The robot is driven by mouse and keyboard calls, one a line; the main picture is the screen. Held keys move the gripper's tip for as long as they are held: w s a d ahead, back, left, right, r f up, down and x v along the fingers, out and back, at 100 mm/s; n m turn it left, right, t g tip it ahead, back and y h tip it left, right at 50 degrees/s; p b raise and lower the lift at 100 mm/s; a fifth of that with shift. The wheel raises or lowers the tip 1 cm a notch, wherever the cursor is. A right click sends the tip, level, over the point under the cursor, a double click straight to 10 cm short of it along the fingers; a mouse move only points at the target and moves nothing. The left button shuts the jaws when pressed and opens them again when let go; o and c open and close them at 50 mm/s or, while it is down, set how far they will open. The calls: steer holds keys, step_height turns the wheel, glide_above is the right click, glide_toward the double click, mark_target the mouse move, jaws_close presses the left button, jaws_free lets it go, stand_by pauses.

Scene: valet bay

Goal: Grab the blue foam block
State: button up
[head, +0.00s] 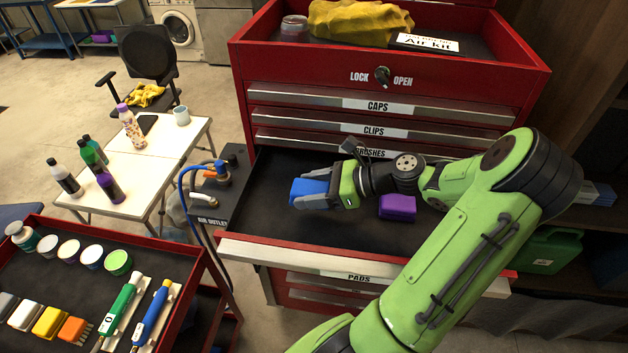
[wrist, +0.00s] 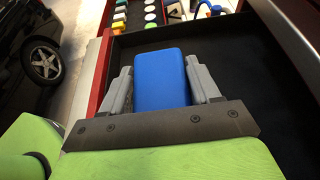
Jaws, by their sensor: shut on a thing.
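The blue foam block (head: 306,190) is between the fingers of my gripper (head: 318,194), over the open drawer (head: 285,230) of the red tool cabinet. In the wrist view the blue block (wrist: 162,80) fills the space between the two grey fingers of my gripper (wrist: 160,88), which are shut on its sides. The dark drawer floor (wrist: 240,75) shows around it. I cannot tell whether the block touches the floor. A purple block (head: 397,207) lies in the same drawer, to the right of my gripper and close to my arm.
The drawer's front edge is labelled PADS (head: 345,276). Closed drawers (head: 380,105) rise behind my gripper. A red cart (head: 200,270) with brushes and lidded jars stands at lower left. A white table (head: 150,160) with bottles is at left. The drawer's left part is clear.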

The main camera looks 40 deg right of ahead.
steer(key=s+a, duration=0.1)
steer(key=a, duration=0.1)
steer(key=s+a, duration=0.4)
steer(key=a, duration=0.1)
steer(key=shift+s+f+b, duration=0.1)
steer(key=shift+s+b, duration=0.15)
steer(key=shift+b, duration=0.1)
steer(key=b, duration=0.2)
steer(key=s+a+b, duration=0.1)
steer(key=b, duration=0.2)
steer(key=shift+f, duration=0.25)
steer(key=s+a+b, duration=0.1)
steer(key=b, duration=0.1)
steer(key=s+a+b, duration=0.1)
steer(key=a+b, duration=0.1)
steer(key=b, duration=0.1)
steer(key=shift+s+a+r, duration=0.15)
steer(key=shift+s+a, duration=0.05)
steer(key=shift+a, duration=0.05)
steer(key=shift+a+r, duration=0.1)
